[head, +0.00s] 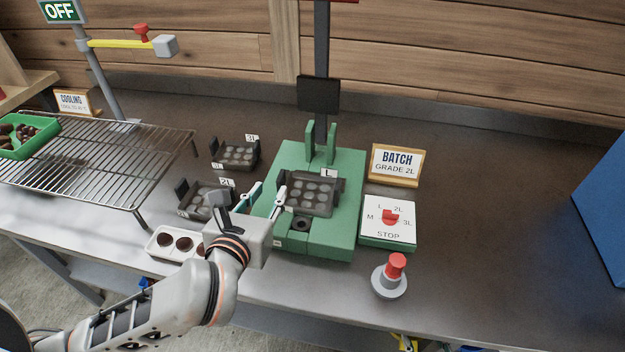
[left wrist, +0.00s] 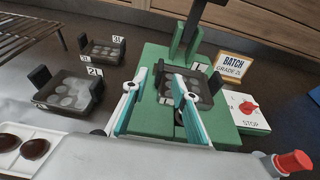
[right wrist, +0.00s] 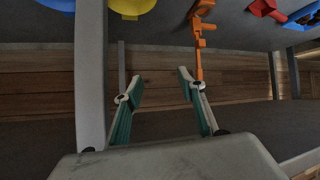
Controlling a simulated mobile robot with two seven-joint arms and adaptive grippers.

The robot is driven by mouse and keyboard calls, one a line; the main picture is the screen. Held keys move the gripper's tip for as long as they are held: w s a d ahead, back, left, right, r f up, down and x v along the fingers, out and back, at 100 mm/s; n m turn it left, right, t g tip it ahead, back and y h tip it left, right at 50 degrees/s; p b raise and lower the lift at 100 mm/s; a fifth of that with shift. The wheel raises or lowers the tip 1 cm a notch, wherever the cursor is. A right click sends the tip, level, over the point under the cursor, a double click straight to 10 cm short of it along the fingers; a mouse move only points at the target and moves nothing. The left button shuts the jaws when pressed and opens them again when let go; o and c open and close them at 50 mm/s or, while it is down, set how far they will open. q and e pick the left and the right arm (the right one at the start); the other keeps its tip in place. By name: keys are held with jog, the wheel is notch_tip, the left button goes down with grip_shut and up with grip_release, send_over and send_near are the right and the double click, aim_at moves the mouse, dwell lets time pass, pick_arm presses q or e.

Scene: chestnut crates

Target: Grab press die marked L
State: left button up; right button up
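The dark press die marked L (head: 311,194), with several round cavities and a white L tag, sits on the green press base (head: 347,222). It also shows in the left wrist view (left wrist: 198,92). My left gripper (head: 270,187) is open and empty, at the left side of this die. In the left wrist view its fingers (left wrist: 160,78) are spread, the right one overlapping the die's near left part; I cannot tell whether it touches. My right gripper (right wrist: 153,85) is open and empty; only its own wrist view shows it, away from the die.
Dies marked 2L (head: 204,202) and 3L (head: 238,154) stand left of the press. A white tray (head: 160,253) holds round brown pieces. A wire rack (head: 90,160) is farther left. A dial panel (head: 376,232), a red button (head: 396,266) and a BATCH GRADE 2L sign (head: 397,166) are right.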

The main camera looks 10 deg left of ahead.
aim_at(278, 180)
pick_arm(q)
jog(key=shift+x, duration=1.15)
jog(key=x, duration=0.4)
jog(key=shift+w+f, duration=0.15)
jog(key=shift+w, duration=0.25)
pick_arm(e)
jog(key=shift+s+a+f, duration=0.1)
jog(key=shift+s+f, duration=0.45)
jog(key=shift+s, duration=0.3)
pick_arm(q)
grip_shut()
pick_arm(e)
jog(key=shift+f, duration=0.1)
